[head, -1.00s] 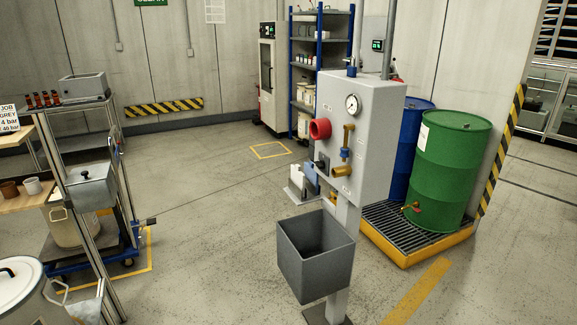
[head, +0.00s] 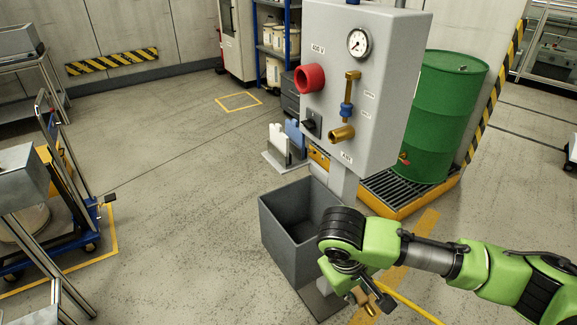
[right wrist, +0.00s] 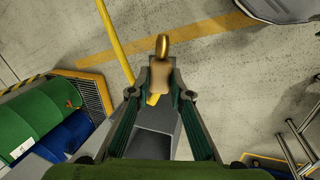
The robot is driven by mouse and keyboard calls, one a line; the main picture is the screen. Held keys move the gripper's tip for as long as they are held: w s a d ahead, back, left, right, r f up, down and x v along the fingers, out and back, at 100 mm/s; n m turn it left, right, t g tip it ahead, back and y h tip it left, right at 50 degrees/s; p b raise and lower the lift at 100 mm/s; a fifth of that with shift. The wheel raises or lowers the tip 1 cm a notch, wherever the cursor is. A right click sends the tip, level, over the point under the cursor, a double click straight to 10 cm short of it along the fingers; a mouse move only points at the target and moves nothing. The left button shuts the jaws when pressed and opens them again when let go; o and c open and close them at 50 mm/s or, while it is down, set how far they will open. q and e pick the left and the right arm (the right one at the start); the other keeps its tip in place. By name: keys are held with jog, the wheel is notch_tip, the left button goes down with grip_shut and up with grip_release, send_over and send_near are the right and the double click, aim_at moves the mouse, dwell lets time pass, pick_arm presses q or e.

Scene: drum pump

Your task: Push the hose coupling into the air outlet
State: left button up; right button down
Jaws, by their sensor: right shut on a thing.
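The brass air outlet (head: 341,134) sticks out of the front of the grey panel box (head: 385,110), above the label that reads AIR. A brass valve with a blue collar (head: 347,110) sits above it. My right gripper (head: 370,297) is low in front of the panel, to the right of the grey bin, well below and apart from the outlet. It is shut on the brass hose coupling (head: 361,297), which also shows at the fingertips in the right wrist view (right wrist: 162,46). A yellow hose (head: 412,304) runs from the gripper. My left gripper is out of view.
An open grey bin (head: 277,228) stands below the panel. A red socket (head: 310,78), a black knob (head: 311,123) and a gauge (head: 359,42) share the panel face. A green drum (head: 446,115) stands behind at right. Open floor (head: 170,190) lies to the left.

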jog(key=w+a+r+n+t+y+b, duration=0.2)
jog(key=w+a+r+n+t+b, duration=0.1)
jog(key=w+a+n+t+b, duration=0.25)
jog(key=w+a+r+n+t+y+b, duration=0.1)
jog(key=w+a+r+n+t+b, duration=0.2)
jog(key=w+n, duration=0.45)
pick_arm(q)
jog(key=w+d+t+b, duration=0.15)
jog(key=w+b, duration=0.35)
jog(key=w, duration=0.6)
pick_arm(e)
jog(key=w+a+r+n+t+y+b, duration=0.25)
jog(key=w+a+r+y, duration=0.2)
jog(key=r, duration=0.25)
jog(key=w+a+r+n+t+y+b, duration=0.1)
jog(key=w+a+r+n+t+y, duration=0.1)
jog(key=w+a+r+n+y, duration=0.3)
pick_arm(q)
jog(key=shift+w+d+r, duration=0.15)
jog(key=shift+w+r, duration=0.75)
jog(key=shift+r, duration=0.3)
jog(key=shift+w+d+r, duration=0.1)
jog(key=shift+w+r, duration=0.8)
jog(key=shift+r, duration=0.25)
pick_arm(e)
jog(key=w+d+r+m+y, duration=0.1)
jog(key=d, duration=0.5)
jog(key=shift+w+d+r, duration=0.2)
jog(key=shift+w+d, duration=0.1)
jog(key=shift+d, duration=0.1)
